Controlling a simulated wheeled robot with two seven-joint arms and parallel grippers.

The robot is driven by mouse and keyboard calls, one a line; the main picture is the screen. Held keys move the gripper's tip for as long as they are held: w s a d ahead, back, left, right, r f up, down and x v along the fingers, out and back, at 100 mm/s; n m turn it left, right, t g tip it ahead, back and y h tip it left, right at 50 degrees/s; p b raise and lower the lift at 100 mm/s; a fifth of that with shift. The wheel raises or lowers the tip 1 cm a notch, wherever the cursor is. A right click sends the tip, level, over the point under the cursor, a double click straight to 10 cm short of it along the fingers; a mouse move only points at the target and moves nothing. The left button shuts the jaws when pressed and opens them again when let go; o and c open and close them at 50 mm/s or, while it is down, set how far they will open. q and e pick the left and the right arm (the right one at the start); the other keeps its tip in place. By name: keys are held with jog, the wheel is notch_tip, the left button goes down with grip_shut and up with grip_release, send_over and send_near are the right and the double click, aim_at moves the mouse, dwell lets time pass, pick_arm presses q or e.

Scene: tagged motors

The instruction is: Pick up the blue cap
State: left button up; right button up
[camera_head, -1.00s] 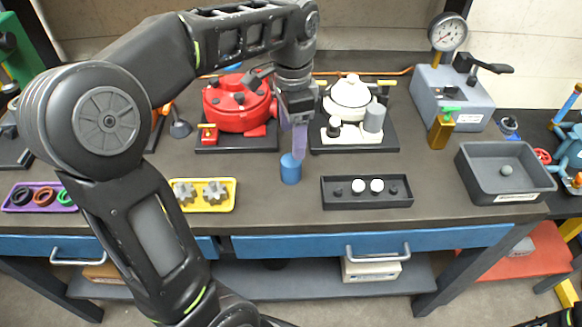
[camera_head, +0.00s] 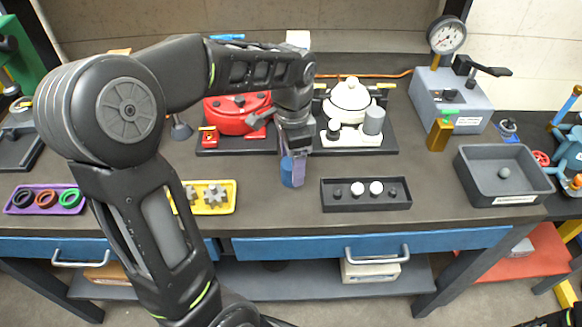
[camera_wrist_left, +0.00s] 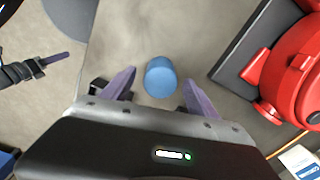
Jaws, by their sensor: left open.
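The blue cap (camera_head: 287,172) stands upright on the bench, just in front of the gap between the red and white motors. My left gripper (camera_head: 293,170) is lowered at the cap, and its purple fingers partly cover it in the head view. In the left wrist view the cap (camera_wrist_left: 161,77) shows between the two spread purple fingertips (camera_wrist_left: 160,88), with a gap on both sides. The left gripper is open and holds nothing.
The red motor (camera_head: 240,112) and white motor (camera_head: 350,100) stand behind. A dark tray with white and black knobs (camera_head: 366,205) lies right of the cap, a yellow gear tray (camera_head: 225,208) left. A grey bin (camera_head: 525,185) is at far right.

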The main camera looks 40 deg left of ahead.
pick_arm(q)
jog(key=shift+f, duration=0.2)
jog(key=shift+c, duration=0.2)
jog(key=c, duration=1.4)
